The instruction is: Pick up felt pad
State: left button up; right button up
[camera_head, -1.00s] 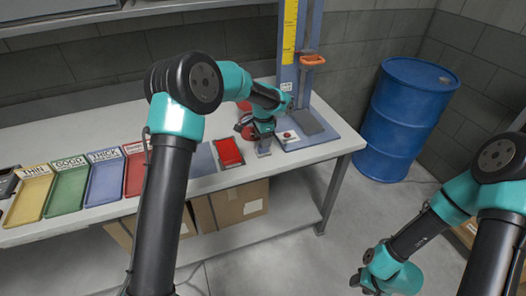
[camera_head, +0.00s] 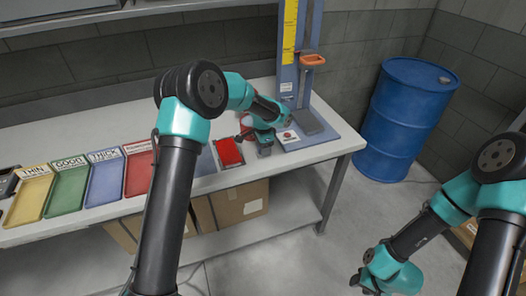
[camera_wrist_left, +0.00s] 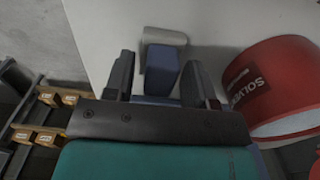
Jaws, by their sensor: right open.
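No piece can be named as the felt pad with certainty. A bright red flat piece (camera_head: 230,152) lies in a dark frame near the bench's front edge, left of my left gripper. My left gripper (camera_head: 265,149) points down, low over the bench, left of the blue gauge stand. In the left wrist view its fingers (camera_wrist_left: 162,88) are apart, with a grey and blue-grey block (camera_wrist_left: 164,48) showing between and beyond them; I cannot tell whether they touch it. My right gripper (camera_head: 370,284) is open, low over the floor, away from the bench.
A red solvent can (camera_wrist_left: 270,85) stands close beside my left gripper. The blue gauge stand (camera_head: 322,143) with a yellow scale (camera_head: 289,35) rises to its right. Labelled trays, yellow (camera_head: 30,198), green (camera_head: 67,192), blue (camera_head: 105,183) and red (camera_head: 138,175), line the bench at left. A blue drum (camera_head: 403,125) stands beyond.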

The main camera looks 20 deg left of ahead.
pick_arm(q)
jog(key=c, duration=0.8)
jog(key=shift+r, duration=0.1)
jog(key=shift+r, duration=1.8)
jog(key=s+d, duration=0.2)
jog(key=s, duration=0.5)
jog(key=s+d+r, duration=0.1)
jog(key=s+d, duration=0.1)
jog(key=s, duration=0.6)
jog(key=shift+s+d+r, duration=0.15)
jog(key=shift+s+d, duration=0.05)
jog(key=shift+d, duration=0.05)
